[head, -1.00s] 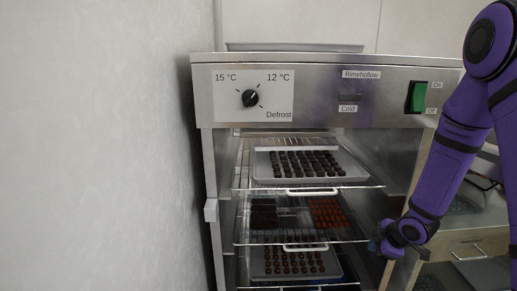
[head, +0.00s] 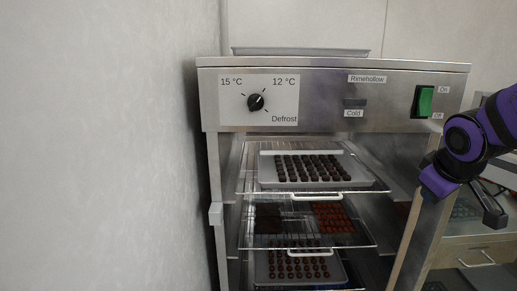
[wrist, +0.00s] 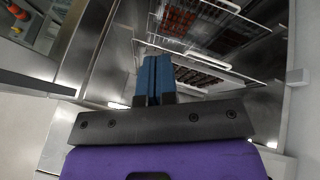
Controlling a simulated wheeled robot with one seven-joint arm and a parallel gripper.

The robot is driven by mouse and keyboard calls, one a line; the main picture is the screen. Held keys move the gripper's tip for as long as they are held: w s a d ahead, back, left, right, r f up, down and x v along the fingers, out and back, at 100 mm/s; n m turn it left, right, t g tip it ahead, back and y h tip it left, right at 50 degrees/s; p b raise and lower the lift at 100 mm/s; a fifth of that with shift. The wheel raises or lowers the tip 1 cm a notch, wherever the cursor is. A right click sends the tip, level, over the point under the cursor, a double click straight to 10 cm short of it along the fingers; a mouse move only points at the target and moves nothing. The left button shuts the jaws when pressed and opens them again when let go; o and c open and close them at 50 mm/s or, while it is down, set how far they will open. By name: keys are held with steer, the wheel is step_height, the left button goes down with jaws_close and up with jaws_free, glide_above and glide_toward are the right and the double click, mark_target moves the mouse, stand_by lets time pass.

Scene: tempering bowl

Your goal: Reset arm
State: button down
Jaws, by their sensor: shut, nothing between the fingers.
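My arm is purple and black at the right of the head view, folded in front of the cabinet's right edge. My gripper is shut and empty in the wrist view (wrist: 153,80), its blue fingertips pressed together. In the head view its fingers are hard to make out. The steel cabinet (head: 330,66) stands open, with trays on wire racks inside. My gripper is outside the cabinet, to the right of the racks, and appears clear of the trays.
The upper tray (head: 265,170) holds rows of dark chocolates. The middle rack (head: 290,238) holds dark and reddish pieces, and a lower tray (head: 262,270) holds more. A dial (head: 256,102) and a green switch (head: 425,101) are on the front panel. A pale wall (head: 100,150) stands close on the left.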

steer(key=s+a+r+m+y, duration=0.1)
steer(key=s+a+r+m, duration=0.1)
steer(key=s, duration=0.5)
steer(key=s+a+r+m+y, duration=0.1)
steer(key=s+a+r+m, duration=0.1)
steer(key=s, duration=0.6)
step_height(320, 180, up, 3)
steer(key=shift+s+a+f+m+g, duration=0.1)
steer(key=shift+s+a+m+g, duration=0.2)
steer(key=shift+a, duration=0.25)
